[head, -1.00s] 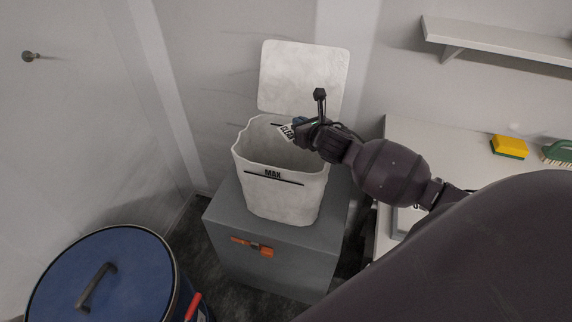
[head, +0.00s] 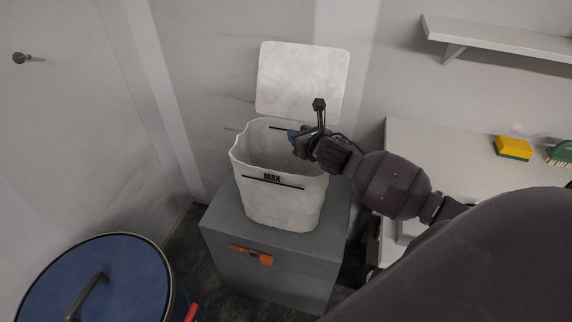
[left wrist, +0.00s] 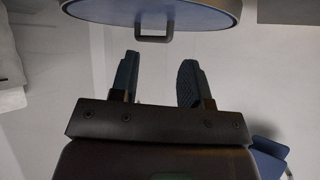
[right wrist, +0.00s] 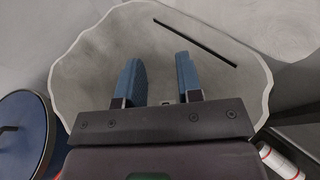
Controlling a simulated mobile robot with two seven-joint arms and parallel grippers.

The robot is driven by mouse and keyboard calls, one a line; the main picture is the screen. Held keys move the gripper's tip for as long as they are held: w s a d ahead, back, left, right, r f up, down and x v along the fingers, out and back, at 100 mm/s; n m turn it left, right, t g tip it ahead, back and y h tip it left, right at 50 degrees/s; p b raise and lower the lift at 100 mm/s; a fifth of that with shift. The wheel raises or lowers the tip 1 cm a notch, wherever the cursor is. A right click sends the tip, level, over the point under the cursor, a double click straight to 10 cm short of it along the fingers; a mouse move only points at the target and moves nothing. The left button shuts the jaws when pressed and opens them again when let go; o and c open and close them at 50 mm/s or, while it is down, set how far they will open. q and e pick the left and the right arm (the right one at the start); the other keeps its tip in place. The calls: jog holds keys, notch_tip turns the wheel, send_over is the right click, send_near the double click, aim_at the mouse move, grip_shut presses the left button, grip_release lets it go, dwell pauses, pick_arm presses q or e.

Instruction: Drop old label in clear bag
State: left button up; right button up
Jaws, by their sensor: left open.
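The clear bag (head: 255,205), whitish with a black MAX line on its front, stands open-mouthed on a grey cabinet. It also fills the upper part of the right wrist view (right wrist: 85,75). My right gripper (head: 293,134) is at the bag's mouth, on its right side. In the right wrist view its blue fingers (right wrist: 160,78) are apart with nothing between them, pointing into the bag. The old label is not visible in any view now; the bag's floor is mostly hidden. My left gripper (left wrist: 158,75) is open and empty, outside the head view.
The grey cabinet (head: 265,275) has an orange latch. A white panel (head: 302,80) stands up behind the bag. A blue-lidded drum (head: 130,265) is at the lower left. A bench (head: 455,165) with a yellow sponge (head: 513,147) and a green brush (head: 560,153) is right.

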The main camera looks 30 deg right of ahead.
jog(key=d+p+v, duration=0.1)
jog(key=v, duration=1)
jog(key=shift+a, duration=0.45)
